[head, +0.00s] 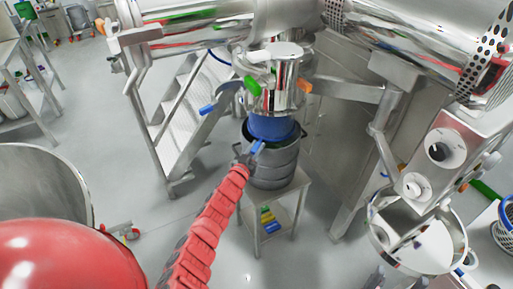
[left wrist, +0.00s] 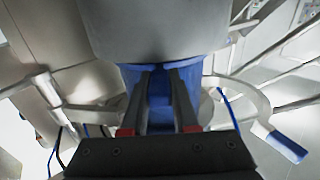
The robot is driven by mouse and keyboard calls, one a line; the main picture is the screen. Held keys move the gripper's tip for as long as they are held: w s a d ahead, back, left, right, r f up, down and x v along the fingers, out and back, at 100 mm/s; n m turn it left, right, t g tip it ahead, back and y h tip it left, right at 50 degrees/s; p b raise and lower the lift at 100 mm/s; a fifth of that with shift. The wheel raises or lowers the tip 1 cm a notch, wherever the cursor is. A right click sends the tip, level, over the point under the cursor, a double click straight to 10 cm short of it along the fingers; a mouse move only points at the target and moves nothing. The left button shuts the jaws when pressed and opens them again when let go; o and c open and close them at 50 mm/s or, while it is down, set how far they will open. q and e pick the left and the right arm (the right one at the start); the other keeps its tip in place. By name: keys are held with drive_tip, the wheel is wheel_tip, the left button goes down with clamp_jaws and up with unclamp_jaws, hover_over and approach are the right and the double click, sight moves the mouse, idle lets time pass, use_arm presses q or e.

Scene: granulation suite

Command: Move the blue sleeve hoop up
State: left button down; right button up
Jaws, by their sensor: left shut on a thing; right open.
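The blue sleeve (head: 272,128) hangs under a steel outlet (head: 285,95) and its lower end sits in the mouth of a steel drum. My left gripper (head: 246,157) reaches the front of the sleeve at the drum's rim, with a small blue tab (head: 258,147) at its fingers. In the left wrist view the fingers (left wrist: 160,78) are closed against the blue sleeve (left wrist: 196,82), just below the wide grey outlet. They are shut on the blue hoop, which is mostly hidden by the fingers. My right gripper is not seen.
The steel drum (head: 275,168) stands on a small steel table (head: 290,196). Green (head: 252,86) and orange (head: 304,87) handles flank the outlet, and a blue-ended lever (head: 207,109) sticks out left. Steps (head: 185,125) stand behind left. A control box (head: 440,155) is at right.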

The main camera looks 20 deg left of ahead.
use_arm(q)
drive_tip(key=shift+r, duration=0.1)
idle(0.8)
wheel_tip(320, 180, up, 10)
drive_tip(key=p, duration=0.6)
drive_tip(key=shift+r, duration=0.25)
drive_tip(key=shift+w, duration=0.1)
drive_tip(key=c, duration=0.7)
unclamp_jaws()
drive_tip(key=shift+f, duration=0.1)
